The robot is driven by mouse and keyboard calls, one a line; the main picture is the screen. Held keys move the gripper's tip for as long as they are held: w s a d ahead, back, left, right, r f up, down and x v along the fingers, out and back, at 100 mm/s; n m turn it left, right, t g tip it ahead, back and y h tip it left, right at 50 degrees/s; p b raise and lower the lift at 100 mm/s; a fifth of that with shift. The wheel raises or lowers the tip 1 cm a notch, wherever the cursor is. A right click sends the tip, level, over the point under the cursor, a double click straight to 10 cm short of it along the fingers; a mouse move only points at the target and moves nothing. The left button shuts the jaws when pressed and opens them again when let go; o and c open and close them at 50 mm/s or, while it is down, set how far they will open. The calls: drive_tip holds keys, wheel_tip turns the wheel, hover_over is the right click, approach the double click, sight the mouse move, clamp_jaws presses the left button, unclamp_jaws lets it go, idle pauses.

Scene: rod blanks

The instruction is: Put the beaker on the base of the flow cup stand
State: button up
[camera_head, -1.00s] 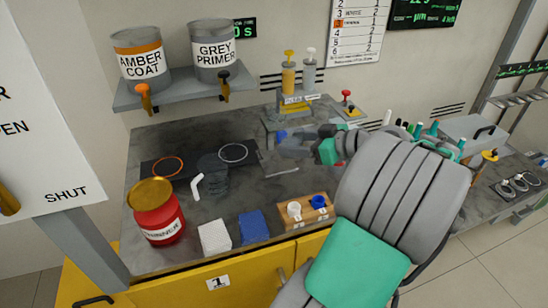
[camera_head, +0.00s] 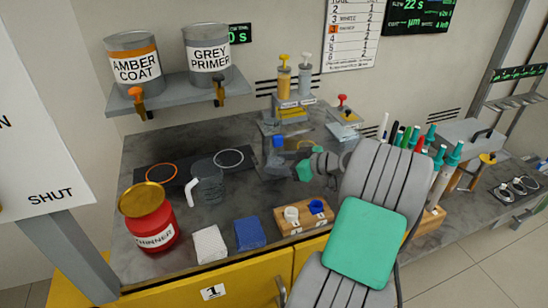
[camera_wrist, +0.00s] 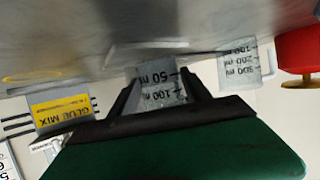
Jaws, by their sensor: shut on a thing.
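My gripper (camera_head: 277,166) is shut on a clear beaker (camera_wrist: 160,93) with 50 and 100 ml marks, which stands between the fingers in the wrist view. That view is upside down. In the head view the gripper is above the rear middle of the bench, and the see-through beaker is hard to make out there. I cannot tell whether it touches the bench. I cannot clearly pick out the flow cup stand. A small blue piece (camera_head: 278,141) and a yellow-orange ring (camera_head: 305,145) show behind the gripper; a yellow ring also shows in the wrist view (camera_wrist: 32,78).
A clear jug (camera_head: 208,184) with a white handle stands left of the gripper. Pens stand at right.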

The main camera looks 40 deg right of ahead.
sight(278, 157)
drive_tip(key=shift+w+d+r, duration=0.1)
drive_tip(key=shift+w, duration=0.35)
drive_tip(key=w, duration=0.2)
drive_tip(key=w+d+f, duration=0.1)
drive_tip(key=shift+w+f, duration=0.1)
drive_tip(key=shift+w, duration=0.15)
drive_tip(key=shift+s, duration=0.1)
drive_tip(key=o, duration=1.6)
drive_tip(key=v, duration=1.2)
